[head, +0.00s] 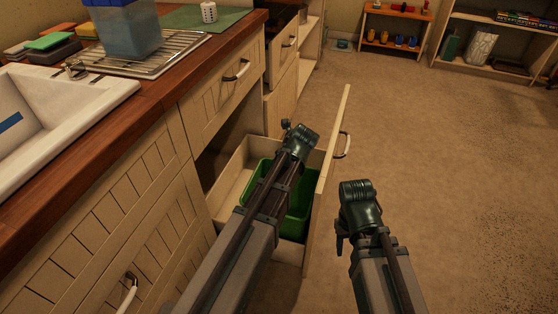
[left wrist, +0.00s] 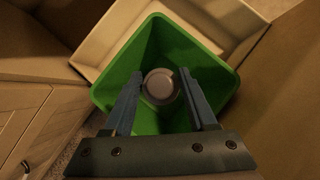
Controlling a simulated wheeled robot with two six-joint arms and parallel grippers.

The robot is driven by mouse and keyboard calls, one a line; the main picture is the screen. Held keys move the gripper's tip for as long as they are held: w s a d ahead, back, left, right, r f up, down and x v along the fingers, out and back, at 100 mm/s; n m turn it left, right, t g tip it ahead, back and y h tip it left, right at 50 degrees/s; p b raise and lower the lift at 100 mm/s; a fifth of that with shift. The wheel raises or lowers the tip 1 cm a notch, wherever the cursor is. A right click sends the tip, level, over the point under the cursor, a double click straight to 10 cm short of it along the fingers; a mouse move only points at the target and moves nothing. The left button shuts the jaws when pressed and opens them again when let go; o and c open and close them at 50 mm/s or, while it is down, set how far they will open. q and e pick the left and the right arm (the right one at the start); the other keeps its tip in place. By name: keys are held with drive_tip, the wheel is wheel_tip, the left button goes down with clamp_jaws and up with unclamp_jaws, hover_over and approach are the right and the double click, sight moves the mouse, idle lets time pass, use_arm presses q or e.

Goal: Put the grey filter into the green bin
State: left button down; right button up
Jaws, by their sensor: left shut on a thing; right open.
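The grey filter (left wrist: 160,88) shows in the left wrist view as a round grey piece between the two fingers of my left gripper (left wrist: 161,76). That gripper is shut on it and is over the opening of the green bin (left wrist: 125,88). The bin's green walls surround the filter in this view; how far it is above the bottom cannot be told. In the head view the green bin (head: 298,205) stands in a pulled-out drawer, partly hidden by my left arm, and the filter is hidden. My right gripper (head: 343,240) is open, right of the drawer front.
The open drawer's front panel (head: 327,180) stands upright between my two arms. The counter (head: 160,102) with a sink (head: 60,115) and a drying rack (head: 140,65) is on the left. Shelves (head: 485,70) stand far back. The floor on the right is clear.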

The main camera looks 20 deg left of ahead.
use_arm(q)
drive_tip(key=shift+f, duration=0.1)
use_arm(e)
drive_tip(key=shift+f, duration=0.1)
use_arm(q)
wheel_tip(320, 180, down, 17)
drive_tip(key=b, duration=1.7)
use_arm(e)
wheel_tip(320, 180, down, 17)
drive_tip(key=shift+a, duration=0.1)
use_arm(q)
drive_tip(key=shift+c, duration=0.6)
unclamp_jaws()
